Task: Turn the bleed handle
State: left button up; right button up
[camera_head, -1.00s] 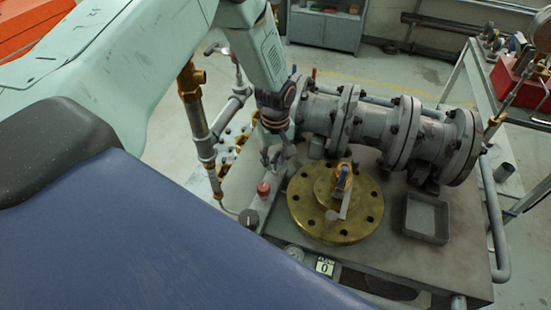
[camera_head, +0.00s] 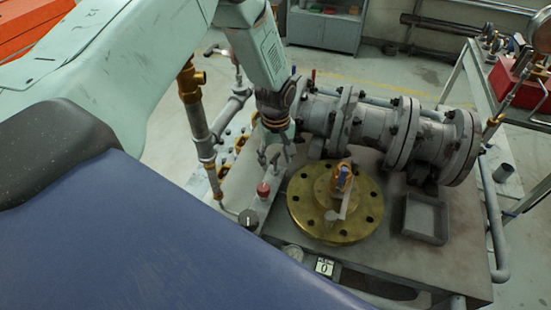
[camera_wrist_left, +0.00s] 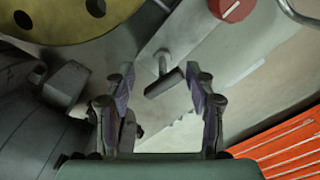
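A small grey T-shaped handle (camera_wrist_left: 164,82), which looks like the bleed handle, stands on a pale flat bar in the left wrist view. My left gripper (camera_wrist_left: 162,85) is open, its two dark fingers spread to either side of the handle's crossbar. The crossbar lies tilted between the fingertips; I see no clear contact. In the head view my left gripper (camera_head: 275,160) points down over the bar, behind the red knob (camera_head: 263,190); the handle cannot be made out there. My right gripper is not in view.
A vertical brass-fitted pipe (camera_head: 195,115) stands to the left. A shallow grey tray (camera_head: 426,218) is at the right.

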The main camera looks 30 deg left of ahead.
aim_at(276, 156)
pick_arm(q)
jog(key=shift+o, duration=0.2)
jog(key=shift+s+f, duration=0.1)
jog(key=shift+s, duration=0.05)
notch_tip(276, 156, up, 12)
dwell(0.5)
jog(key=shift+c, duration=0.5)
